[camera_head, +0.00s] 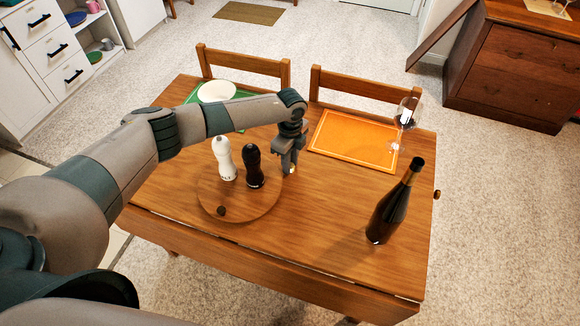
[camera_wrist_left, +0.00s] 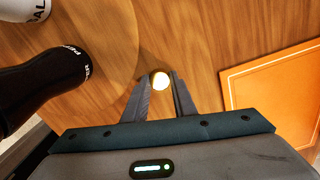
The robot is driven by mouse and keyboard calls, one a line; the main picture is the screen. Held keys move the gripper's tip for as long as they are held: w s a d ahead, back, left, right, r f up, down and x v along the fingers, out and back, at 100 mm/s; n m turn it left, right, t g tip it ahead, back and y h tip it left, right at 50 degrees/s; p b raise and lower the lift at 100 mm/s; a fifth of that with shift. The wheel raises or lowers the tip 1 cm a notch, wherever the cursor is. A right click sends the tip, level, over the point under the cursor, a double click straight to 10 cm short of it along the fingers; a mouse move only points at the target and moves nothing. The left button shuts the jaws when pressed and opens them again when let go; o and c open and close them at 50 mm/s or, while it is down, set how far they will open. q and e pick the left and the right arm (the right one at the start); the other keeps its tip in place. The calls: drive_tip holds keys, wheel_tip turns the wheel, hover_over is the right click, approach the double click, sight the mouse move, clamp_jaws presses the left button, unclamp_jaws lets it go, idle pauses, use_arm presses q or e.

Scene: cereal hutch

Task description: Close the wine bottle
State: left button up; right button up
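The dark wine bottle (camera_head: 390,207) stands upright on the right part of the wooden table. Its neck points up and nothing touches it. A small pale round piece, which looks like a cork (camera_wrist_left: 159,80), is at the fingertips of my left gripper (camera_wrist_left: 160,92). In the head view the left gripper (camera_head: 287,168) points down close above the table, right of the black mill, with the cork (camera_head: 292,169) partly hidden. The fingers are apart with the cork between their tips, and I see no firm contact. My right gripper is not in view.
A round wooden board (camera_head: 238,206) holds a white mill (camera_head: 223,158) and a black mill (camera_head: 254,166) left of the gripper. A wine glass (camera_head: 405,113) stands by the orange placemat (camera_head: 350,138). A white plate (camera_head: 216,92) is at the back left. Table between gripper and bottle is clear.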

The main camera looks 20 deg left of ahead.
sight(292, 167)
use_arm(q)
drive_tip(key=shift+r, duration=0.1)
clamp_jaws()
drive_tip(key=shift+r+b, duration=0.3)
drive_tip(key=shift+r, duration=0.15)
drive_tip(key=r, duration=0.1)
drive_tip(key=r+b, duration=0.1)
drive_tip(key=r, duration=0.1)
drive_tip(key=shift+s+d+r, duration=0.1)
drive_tip(key=shift+s+d, duration=0.05)
drive_tip(key=shift+d, duration=0.25)
drive_tip(key=s+d+r+b, duration=0.3)
drive_tip(key=d+r, duration=0.3)
drive_tip(key=d, duration=0.3)
drive_tip(key=shift+s+d+r, duration=0.35)
drive_tip(key=shift+s+r, duration=0.05)
drive_tip(key=shift+s, duration=0.45)
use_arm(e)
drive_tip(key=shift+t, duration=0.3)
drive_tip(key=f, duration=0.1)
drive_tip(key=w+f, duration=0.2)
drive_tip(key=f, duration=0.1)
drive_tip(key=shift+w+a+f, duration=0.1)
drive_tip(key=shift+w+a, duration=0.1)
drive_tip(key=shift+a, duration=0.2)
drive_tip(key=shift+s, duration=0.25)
